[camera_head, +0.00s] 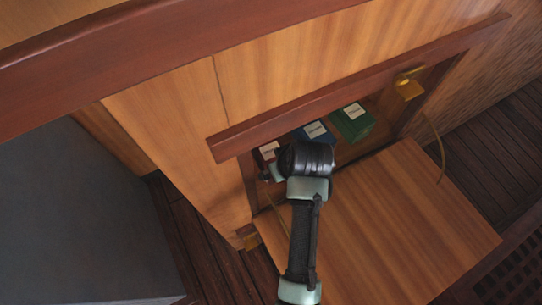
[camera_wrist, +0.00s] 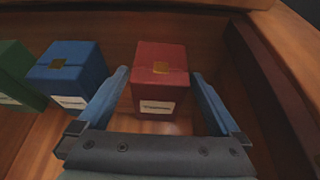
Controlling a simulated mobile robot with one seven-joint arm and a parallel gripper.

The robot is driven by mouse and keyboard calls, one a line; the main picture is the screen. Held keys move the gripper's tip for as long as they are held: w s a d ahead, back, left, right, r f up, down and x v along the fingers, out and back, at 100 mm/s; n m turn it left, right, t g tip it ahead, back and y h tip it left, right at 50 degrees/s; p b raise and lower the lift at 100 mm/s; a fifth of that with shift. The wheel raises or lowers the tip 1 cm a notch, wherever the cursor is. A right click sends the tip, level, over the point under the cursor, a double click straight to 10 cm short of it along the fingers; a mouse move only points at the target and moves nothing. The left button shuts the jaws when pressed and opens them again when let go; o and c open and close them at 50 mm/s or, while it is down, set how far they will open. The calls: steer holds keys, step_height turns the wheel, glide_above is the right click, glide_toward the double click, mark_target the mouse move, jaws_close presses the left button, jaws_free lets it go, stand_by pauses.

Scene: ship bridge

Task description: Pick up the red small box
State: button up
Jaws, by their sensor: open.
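The red small box (camera_wrist: 160,75) stands upright in the wooden cabinet compartment, with a white label on its front and a tan patch on top. In the wrist view it is centred between the two fingers of my gripper (camera_wrist: 158,106), which is open, with a gap on each side of the box. In the head view, part of the red box (camera_head: 268,151) shows beside my wrist, at the left end of the row. My arm hides part of it there, and the fingertips are mostly hidden.
A blue box (camera_head: 315,133) and a green box (camera_head: 351,121) stand beside the red one. In the wrist view the blue box (camera_wrist: 68,74) is close to the left finger. A wooden ledge (camera_head: 360,88) overhangs the compartment, and the lowered door panel (camera_head: 390,220) lies below my arm.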

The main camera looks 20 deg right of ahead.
mark_target(273, 155)
steer(key=w, duration=0.1)
steer(key=w+b, duration=0.1)
steer(key=w, duration=0.2)
steer(key=shift+a, duration=0.3)
steer(key=shift+b+x, duration=0.7)
steer(key=shift+x, duration=0.75)
steer(key=shift+s, duration=0.1)
steer(key=c, duration=1.5)
